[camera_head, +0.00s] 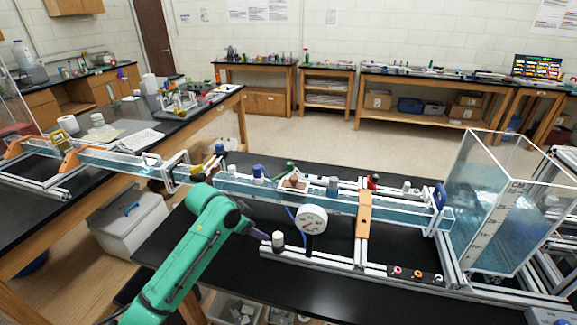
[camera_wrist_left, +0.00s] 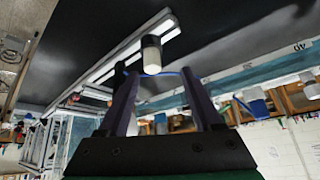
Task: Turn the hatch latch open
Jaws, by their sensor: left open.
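My left gripper (camera_head: 254,232) reaches in from the left at the end of my green arm, above the near rail of the aluminium frame. In the left wrist view its two purple fingers (camera_wrist_left: 160,76) stand apart with nothing held between them. A short upright cylinder (camera_head: 278,240), pale with a dark band, stands on the rail just beyond the fingertips. It also shows in the left wrist view (camera_wrist_left: 152,54), ahead of the gap and apparently clear of the fingers. I cannot tell whether this is the hatch latch; no hatch is clearly recognisable. My right gripper is out of view.
A round white gauge (camera_head: 312,219) stands right of the cylinder, near a blue tube. Behind runs a long clear water channel (camera_head: 335,200) with an orange bracket (camera_head: 363,215). A clear tank (camera_head: 497,225) stands at right. The black bench front (camera_head: 225,270) is bare.

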